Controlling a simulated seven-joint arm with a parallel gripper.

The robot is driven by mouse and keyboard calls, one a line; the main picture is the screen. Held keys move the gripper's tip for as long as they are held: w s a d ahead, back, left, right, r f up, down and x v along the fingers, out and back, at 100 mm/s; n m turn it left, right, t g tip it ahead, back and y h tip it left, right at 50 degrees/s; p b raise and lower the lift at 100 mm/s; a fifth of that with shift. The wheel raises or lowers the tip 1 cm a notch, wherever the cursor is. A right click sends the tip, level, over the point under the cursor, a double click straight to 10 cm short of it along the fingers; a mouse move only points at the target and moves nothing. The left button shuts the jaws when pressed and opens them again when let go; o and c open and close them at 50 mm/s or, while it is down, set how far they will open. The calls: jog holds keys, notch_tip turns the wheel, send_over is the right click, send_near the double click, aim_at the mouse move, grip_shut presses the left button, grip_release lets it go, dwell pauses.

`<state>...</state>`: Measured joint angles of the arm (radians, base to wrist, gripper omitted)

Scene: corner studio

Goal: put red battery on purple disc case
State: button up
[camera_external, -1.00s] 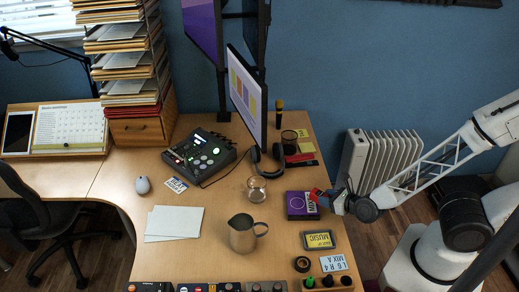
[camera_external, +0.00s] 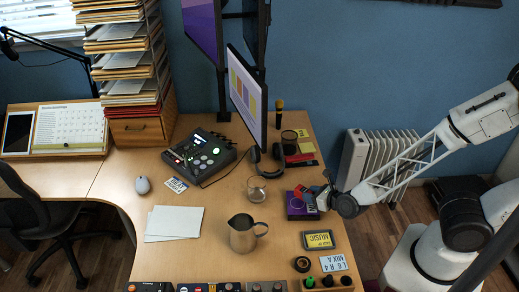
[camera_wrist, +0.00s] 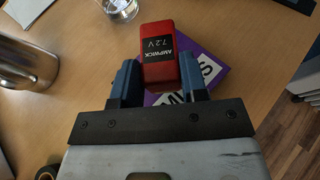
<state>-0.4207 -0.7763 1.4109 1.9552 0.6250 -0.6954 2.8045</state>
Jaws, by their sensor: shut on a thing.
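The red battery (camera_wrist: 160,45), with a black label, is between the blue fingers of my gripper (camera_wrist: 158,78) in the wrist view, and the gripper is shut on it. In the external view the battery (camera_external: 299,190) shows as a small red patch at the tip of my gripper (camera_external: 316,193). The purple disc case (camera_external: 296,208) lies flat on the table under the battery. In the wrist view the case (camera_wrist: 216,82) is partly hidden behind the battery and fingers. I cannot tell whether the battery touches the case.
A metal pitcher (camera_external: 242,236) and a glass (camera_external: 256,190) stand left of the case. A yellow-labelled cassette (camera_external: 318,240) lies in front of it. Headphones (camera_external: 268,168) and a monitor (camera_external: 243,100) are behind. The table's right edge is close by.

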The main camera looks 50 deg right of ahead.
jog(key=shift+f, duration=1.65)
jog(key=shift+f, duration=0.1)
jog(key=o, duration=1.1)
jog(key=shift+c, duration=0.2)
jog(key=shift+v, duration=0.9)
jog(key=v, duration=1)
jog(key=shift+s+r, duration=0.1)
jog(key=shift+r, duration=0.2)
